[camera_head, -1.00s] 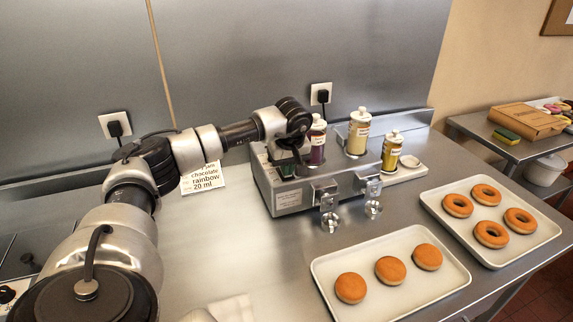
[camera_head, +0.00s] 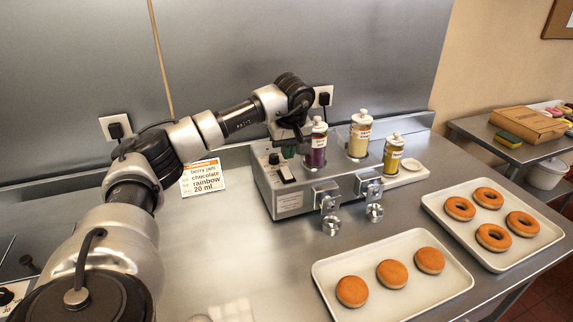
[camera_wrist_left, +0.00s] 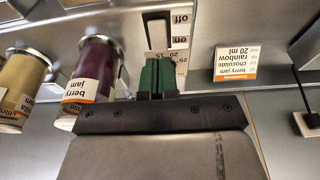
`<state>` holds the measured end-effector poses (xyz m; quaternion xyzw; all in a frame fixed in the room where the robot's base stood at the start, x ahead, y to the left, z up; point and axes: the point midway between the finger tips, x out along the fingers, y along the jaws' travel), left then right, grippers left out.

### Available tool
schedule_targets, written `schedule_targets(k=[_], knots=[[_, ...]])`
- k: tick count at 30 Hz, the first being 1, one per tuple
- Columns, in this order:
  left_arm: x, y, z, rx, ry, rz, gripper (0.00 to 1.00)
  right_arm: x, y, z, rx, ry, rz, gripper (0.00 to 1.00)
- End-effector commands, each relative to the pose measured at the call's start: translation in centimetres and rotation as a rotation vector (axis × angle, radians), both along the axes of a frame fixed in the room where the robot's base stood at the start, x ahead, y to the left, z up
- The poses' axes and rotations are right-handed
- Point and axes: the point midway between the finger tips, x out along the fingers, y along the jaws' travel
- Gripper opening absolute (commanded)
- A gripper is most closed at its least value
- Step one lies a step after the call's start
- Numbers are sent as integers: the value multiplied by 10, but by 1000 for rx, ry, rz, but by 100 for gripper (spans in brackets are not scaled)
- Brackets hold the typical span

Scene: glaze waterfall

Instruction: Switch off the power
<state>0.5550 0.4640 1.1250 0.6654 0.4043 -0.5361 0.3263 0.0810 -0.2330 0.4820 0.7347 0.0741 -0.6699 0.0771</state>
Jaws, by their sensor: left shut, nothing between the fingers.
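The power switch (camera_wrist_left: 157,34) is a white rocker in a dark frame, marked "off" and "on", on the grey dispenser machine (camera_head: 289,203). In the head view the switch (camera_head: 286,174) shows on the machine's left top, beside a black knob (camera_head: 274,159). My left gripper (camera_head: 290,150) is just above and behind the switch. In the left wrist view its green fingertips (camera_wrist_left: 157,76) are shut with nothing between them, close to the "on" end of the switch. I cannot tell whether they touch the panel. My right gripper is not in view.
A sign (camera_head: 203,177) stands to the left. Trays of plain buns (camera_head: 325,268) and ring doughnuts (camera_head: 475,238) lie in front.

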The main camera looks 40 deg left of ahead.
Motion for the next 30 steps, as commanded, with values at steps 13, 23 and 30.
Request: schedule_targets(k=[13,23,30], knots=[[-5,-10,52,-1,0,0,0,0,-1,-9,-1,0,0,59],[-5,-10,52,1,1,-1,0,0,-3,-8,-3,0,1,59],[-5,-10,54,0,0,-1,0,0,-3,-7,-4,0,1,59]])
